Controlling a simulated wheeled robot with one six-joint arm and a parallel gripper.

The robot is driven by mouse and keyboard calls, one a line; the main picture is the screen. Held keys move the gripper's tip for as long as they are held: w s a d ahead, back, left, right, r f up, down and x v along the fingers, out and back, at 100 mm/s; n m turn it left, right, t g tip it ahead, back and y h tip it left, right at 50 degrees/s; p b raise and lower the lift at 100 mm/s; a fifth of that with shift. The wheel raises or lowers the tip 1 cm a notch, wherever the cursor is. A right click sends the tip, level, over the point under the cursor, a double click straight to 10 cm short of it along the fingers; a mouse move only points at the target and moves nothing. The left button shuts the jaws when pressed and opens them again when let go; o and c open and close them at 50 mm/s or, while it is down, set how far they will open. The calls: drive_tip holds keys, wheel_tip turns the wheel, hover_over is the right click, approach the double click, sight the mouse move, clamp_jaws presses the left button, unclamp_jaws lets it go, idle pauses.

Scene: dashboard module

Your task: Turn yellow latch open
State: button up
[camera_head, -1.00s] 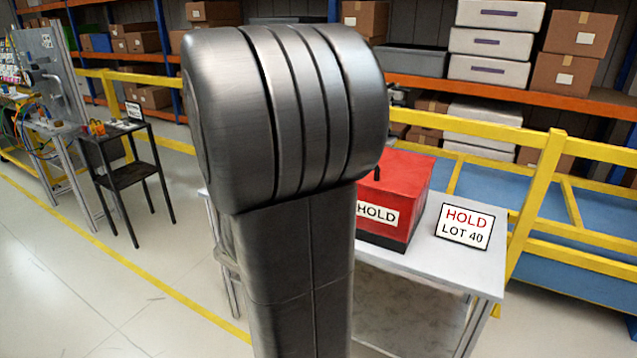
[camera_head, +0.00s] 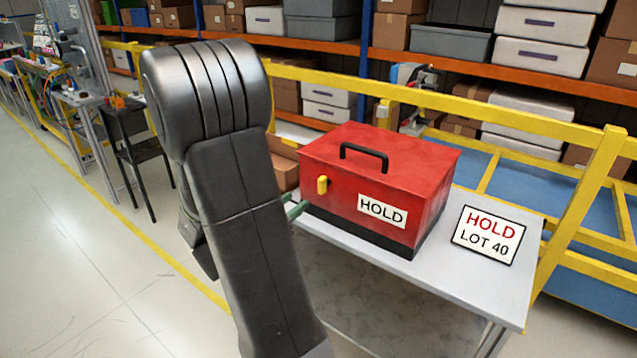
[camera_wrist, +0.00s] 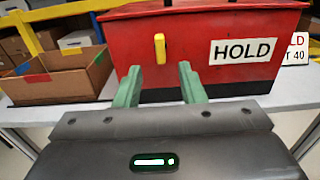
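A red box (camera_head: 385,170) with a black handle and a HOLD label stands on a grey table. Its yellow latch (camera_head: 322,185) sits upright on the front face, left of the label. The latch (camera_wrist: 160,48) also shows upright in the wrist view, just beyond and above the gap between my fingers. My gripper (camera_wrist: 158,84) has two green fingers spread apart with nothing between them. They point at the front of the box, below the latch, and appear apart from it. In the head view my arm hides most of the gripper; only a green fingertip (camera_head: 295,208) shows.
An open cardboard box (camera_wrist: 62,75) is on the table to the left. A yellow rail (camera_head: 480,112) runs behind. The floor at left is clear.

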sight(319, 183)
drive_tip(key=p+x, duration=0.2)
drive_tip(key=x, duration=0.8)
drive_tip(key=shift+w+d, duration=0.15)
drive_tip(key=shift+w, duration=0.15)
clamp_jaws()
